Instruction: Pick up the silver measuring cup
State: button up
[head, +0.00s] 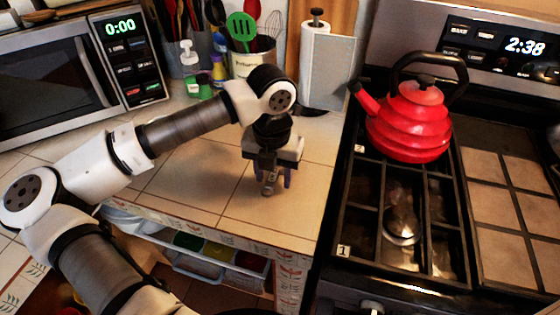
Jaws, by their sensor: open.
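My gripper (272,184) points down over the tiled counter, near the counter's right side, with its fingers apart. A small silvery grey thing (268,186) shows between and just below the fingers. It may be the silver measuring cup, but it is too small and too covered by the gripper to be sure. I cannot tell whether the fingers touch it.
A red kettle (408,122) stands on the black stove grate (363,235) to the right. A paper towel roll (314,65), a utensil crock (250,63), a green-labelled soap bottle (196,82) and a microwave (60,80) line the back. The counter around my gripper is clear.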

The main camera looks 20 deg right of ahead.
jog(key=shift+f, duration=0.4)
jog(key=shift+c, duration=0.3)
grip_shut()
jog(key=shift+r, duration=0.15)
